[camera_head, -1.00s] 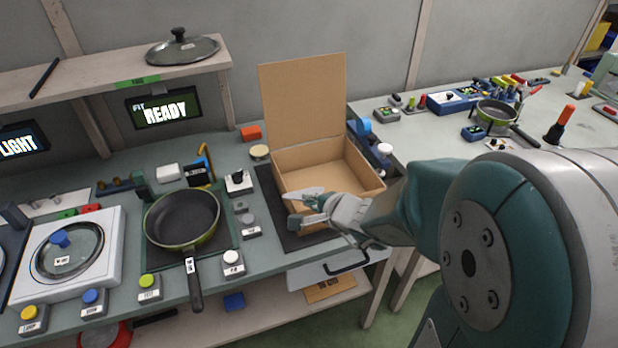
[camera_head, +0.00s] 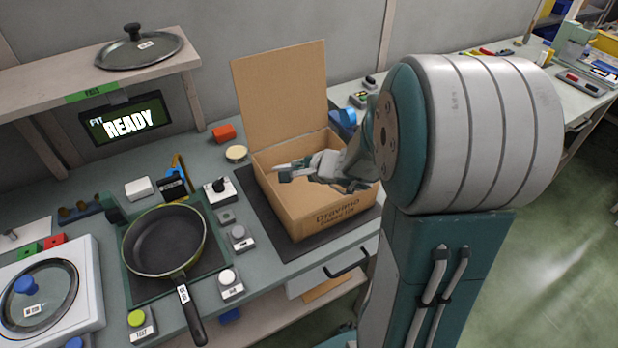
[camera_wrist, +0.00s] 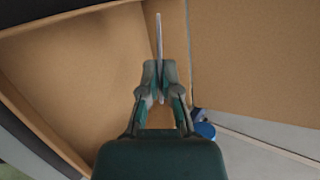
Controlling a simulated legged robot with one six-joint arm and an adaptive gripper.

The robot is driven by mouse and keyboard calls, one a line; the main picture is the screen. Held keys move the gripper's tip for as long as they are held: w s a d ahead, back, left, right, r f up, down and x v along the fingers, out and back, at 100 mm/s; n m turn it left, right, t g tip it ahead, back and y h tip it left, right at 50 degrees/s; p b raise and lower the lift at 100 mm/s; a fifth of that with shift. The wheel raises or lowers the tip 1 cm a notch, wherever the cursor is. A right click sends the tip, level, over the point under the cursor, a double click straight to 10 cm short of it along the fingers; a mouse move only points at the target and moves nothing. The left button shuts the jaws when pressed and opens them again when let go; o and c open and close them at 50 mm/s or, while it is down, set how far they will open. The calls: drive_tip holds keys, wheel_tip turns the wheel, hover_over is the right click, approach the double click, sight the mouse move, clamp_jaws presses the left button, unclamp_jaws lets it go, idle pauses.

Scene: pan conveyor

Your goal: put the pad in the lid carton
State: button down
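The lid carton (camera_head: 300,222) is an open cardboard box on a dark mat, with its tall flap (camera_head: 283,98) standing up at the back. My gripper (camera_head: 288,173) is over the carton's opening, toward its left side in the head view. My gripper is shut on a thin, pale pad, which shows edge-on between the fingertips in the wrist view (camera_wrist: 159,35). In the head view only a small light sliver of the pad (camera_head: 277,166) shows. The carton's bare inside (camera_wrist: 75,70) lies beyond my gripper (camera_wrist: 160,82) in the wrist view. Exact height over the carton floor is unclear.
A frying pan (camera_head: 163,240) sits left of the carton, with several button boxes between. A glass lid (camera_head: 140,50) rests on the shelf; another (camera_head: 38,300) is on the white unit at left.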

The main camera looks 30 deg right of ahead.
drive_tip(key=w+d+f, duration=0.1)
drive_tip(key=f, duration=0.1)
drive_tip(key=w+d+f, duration=0.1)
drive_tip(key=d+f, duration=0.1)
drive_tip(key=w+d+f, duration=0.1)
drive_tip(key=d+f, duration=0.1)
drive_tip(key=shift+w+d+f, duration=0.15)
drive_tip(key=shift+w+f, duration=0.1)
drive_tip(key=shift+f, duration=1.5)
drive_tip(key=c, duration=0.8)
unclamp_jaws()
